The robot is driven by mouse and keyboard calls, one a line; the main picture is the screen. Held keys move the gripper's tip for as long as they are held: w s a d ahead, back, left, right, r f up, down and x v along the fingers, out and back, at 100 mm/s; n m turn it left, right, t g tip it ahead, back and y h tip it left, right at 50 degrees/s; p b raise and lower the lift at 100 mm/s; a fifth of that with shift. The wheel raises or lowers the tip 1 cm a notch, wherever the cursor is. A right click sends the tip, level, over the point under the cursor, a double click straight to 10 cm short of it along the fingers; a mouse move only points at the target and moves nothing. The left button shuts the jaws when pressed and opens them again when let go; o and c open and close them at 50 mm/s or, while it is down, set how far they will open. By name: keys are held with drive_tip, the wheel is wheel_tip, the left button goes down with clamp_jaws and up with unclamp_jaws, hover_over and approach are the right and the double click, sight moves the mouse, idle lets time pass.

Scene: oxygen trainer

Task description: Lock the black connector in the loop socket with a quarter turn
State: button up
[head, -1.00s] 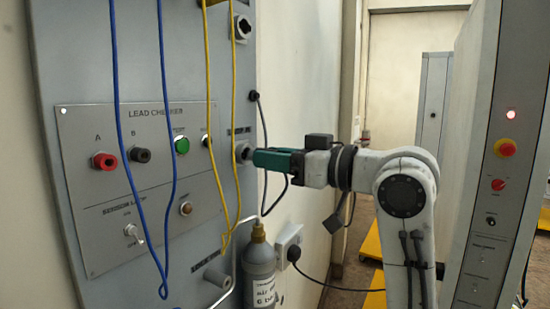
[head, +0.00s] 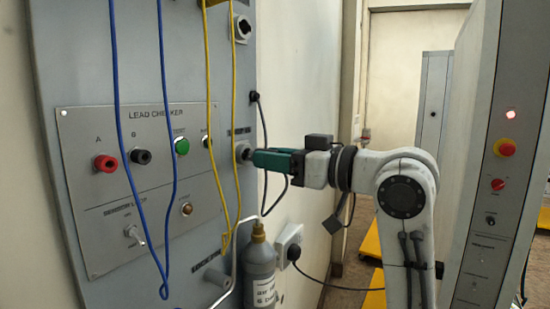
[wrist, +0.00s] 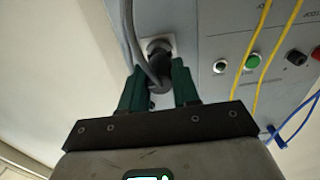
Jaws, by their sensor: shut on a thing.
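My gripper (head: 258,158) has green fingers and reaches from the right to the edge of the grey panel. In the wrist view, my gripper (wrist: 160,88) is shut on the black connector (wrist: 159,74), a round dark body with a grey cable leaving it. The connector's far end meets the loop socket (wrist: 157,45) on a light square plate. In the head view, the loop socket (head: 242,151) sits at the panel's right edge, and the fingers hide most of the connector. I cannot tell how far the connector is turned.
Blue leads (head: 119,105) and yellow leads (head: 208,110) hang in front of the lead checker panel (head: 90,225). A grey bottle (head: 259,275) stands below my gripper. A wall outlet (head: 289,240) with a black plug is beside it. A grey cabinet (head: 480,190) stands at the right.

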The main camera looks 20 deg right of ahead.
drive_tip(key=shift+x, duration=1.1)
idle(0.5)
drive_tip(key=shift+r+p, duration=0.15)
drive_tip(key=shift+p, duration=0.25)
drive_tip(key=shift+r+m+p, duration=0.1)
drive_tip(key=shift+m+p, duration=0.3)
drive_tip(key=shift+p, duration=0.15)
drive_tip(key=shift+m+p, duration=1.1)
drive_tip(key=shift+p, duration=0.05)
drive_tip(key=shift+f, duration=0.2)
drive_tip(key=shift+r+m+p, duration=0.2)
drive_tip(key=shift+m+p, duration=0.5)
drive_tip(key=shift+p, duration=0.25)
drive_tip(key=shift+m+p, duration=1)
drive_tip(key=shift+p, duration=0.2)
drive_tip(key=shift+f, duration=0.25)
